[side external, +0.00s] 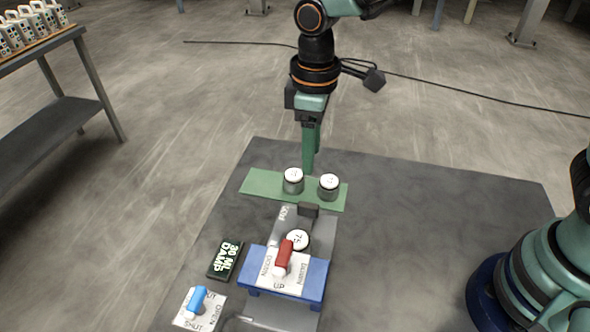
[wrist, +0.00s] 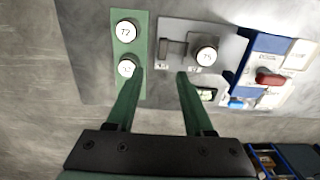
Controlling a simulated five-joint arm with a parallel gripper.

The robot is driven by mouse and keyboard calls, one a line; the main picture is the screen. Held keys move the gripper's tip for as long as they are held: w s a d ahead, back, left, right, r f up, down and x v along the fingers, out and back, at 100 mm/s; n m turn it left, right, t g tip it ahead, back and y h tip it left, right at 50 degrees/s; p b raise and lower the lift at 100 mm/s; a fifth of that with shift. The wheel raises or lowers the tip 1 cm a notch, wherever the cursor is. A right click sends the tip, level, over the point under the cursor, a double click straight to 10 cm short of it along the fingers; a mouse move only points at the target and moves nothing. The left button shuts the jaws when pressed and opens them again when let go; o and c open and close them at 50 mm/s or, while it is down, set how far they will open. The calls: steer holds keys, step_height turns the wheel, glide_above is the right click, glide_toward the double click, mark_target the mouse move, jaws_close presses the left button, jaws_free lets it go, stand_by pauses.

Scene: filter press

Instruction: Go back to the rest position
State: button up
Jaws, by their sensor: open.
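My gripper (side external: 309,165) points down above the far edge of the green mat, behind the jars in the side view. In the wrist view its two fingers (wrist: 158,74) are apart with nothing held between them. Two white-lidded jars, a left one (side external: 293,182) and a right one (side external: 328,188), stand upright on the green mat (side external: 260,186). In the wrist view the left fingertip overlaps the edge of one jar lid (wrist: 126,66); I cannot tell whether they touch. A third white-lidded jar (side external: 297,239) sits on the grey press plate (side external: 319,226), partly behind the red handle (side external: 283,259).
The red handle is on a blue stand (side external: 316,284) with a white label. A black display (side external: 225,260) reads "30 ML DAMP". A blue switch (side external: 195,300) lies near the front left. A side table (side external: 50,50) holds several white containers.

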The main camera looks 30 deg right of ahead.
steer(key=s+d+r+m+t, duration=0.2)
steer(key=d+r+m, duration=0.1)
steer(key=d, duration=0.3)
steer(key=s+d+r+m+t, duration=0.1)
steer(key=s+d+r+m, duration=0.2)
steer(key=d, duration=0.4)
steer(key=s+d+r+m+t, duration=0.2)
steer(key=d+r+m, duration=0.1)
steer(key=d, duration=0.3)
steer(key=shift+s+d+r+t, duration=0.15)
steer(key=shift+s+d+t, duration=0.15)
steer(key=shift+d, duration=0.1)
stand_by(0.4)
